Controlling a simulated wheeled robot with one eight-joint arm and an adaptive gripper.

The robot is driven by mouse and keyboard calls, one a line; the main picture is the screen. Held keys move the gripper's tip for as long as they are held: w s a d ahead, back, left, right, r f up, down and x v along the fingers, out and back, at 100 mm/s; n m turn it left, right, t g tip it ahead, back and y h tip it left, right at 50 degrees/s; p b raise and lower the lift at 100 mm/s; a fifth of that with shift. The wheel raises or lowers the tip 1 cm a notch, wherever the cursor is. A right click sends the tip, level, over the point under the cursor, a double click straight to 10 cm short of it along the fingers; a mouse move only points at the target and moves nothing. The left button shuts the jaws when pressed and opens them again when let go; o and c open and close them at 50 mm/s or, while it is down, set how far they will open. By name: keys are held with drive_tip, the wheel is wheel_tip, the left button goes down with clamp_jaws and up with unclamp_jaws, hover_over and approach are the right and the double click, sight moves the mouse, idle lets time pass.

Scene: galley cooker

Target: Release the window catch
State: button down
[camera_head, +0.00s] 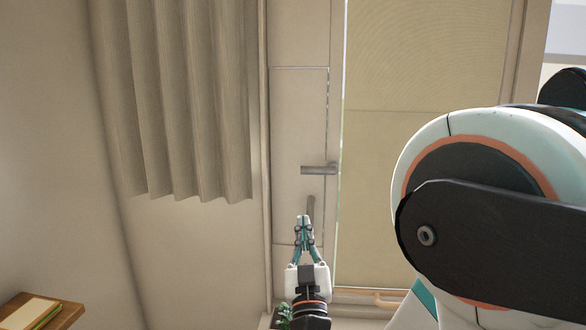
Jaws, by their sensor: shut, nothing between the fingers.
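The window catch (320,169) is a grey lever lying level across the pale frame, with its thicker end at the right beside the pane. A short, grey upright shape (311,204) shows just below it. I cannot tell whether this is a second lever or a shadow. My gripper (303,219) is below the catch, pointing up the picture, with its fingers shut and empty. Its tips appear beside the lower end of the grey shape; whether they touch it is unclear. A clear gap in the picture separates them from the level lever.
A pleated beige curtain (185,100) hangs left of the window frame. My arm covers the right side. A wooden ledge (65,316) with a book (27,312) juts in at bottom left. Green leaves (284,318) and a copper-coloured bar (385,301) are low, near my gripper.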

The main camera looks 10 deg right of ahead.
sight(318, 168)
drive_tip(key=shift+s+d+r+m+h, duration=0.1)
drive_tip(key=shift+s+d+m+h, duration=0.3)
drive_tip(key=shift+h, duration=0.35)
drive_tip(key=shift+s+d+r+m+h, duration=0.1)
drive_tip(key=shift+s+d+m+h, duration=0.15)
drive_tip(key=shift+m+h, duration=0.4)
drive_tip(key=shift+p, duration=0.3)
drive_tip(key=p+x, duration=0.1)
drive_tip(key=x, duration=1.3)
drive_tip(key=shift+a+r+m+g+h, duration=0.1)
drive_tip(key=shift+r+m+g+h, duration=0.15)
drive_tip(key=shift+m+h, duration=0.65)
drive_tip(key=shift+r+m+g+h, duration=0.3)
drive_tip(key=shift+m+h, duration=0.3)
drive_tip(key=shift+m, duration=0.45)
drive_tip(key=d+r+m+g+h+p, duration=0.1)
drive_tip(key=m+g, duration=0.4)
drive_tip(key=m, duration=0.5)
drive_tip(key=s+d+r+m+g+h+p, duration=0.1)
drive_tip(key=r+m+g+h+p, duration=0.3)
drive_tip(key=m, duration=0.6)
drive_tip(key=shift+d+g+p, duration=0.75)
drive_tip(key=shift+g+p, duration=0.1)
drive_tip(key=shift+a, duration=0.1)
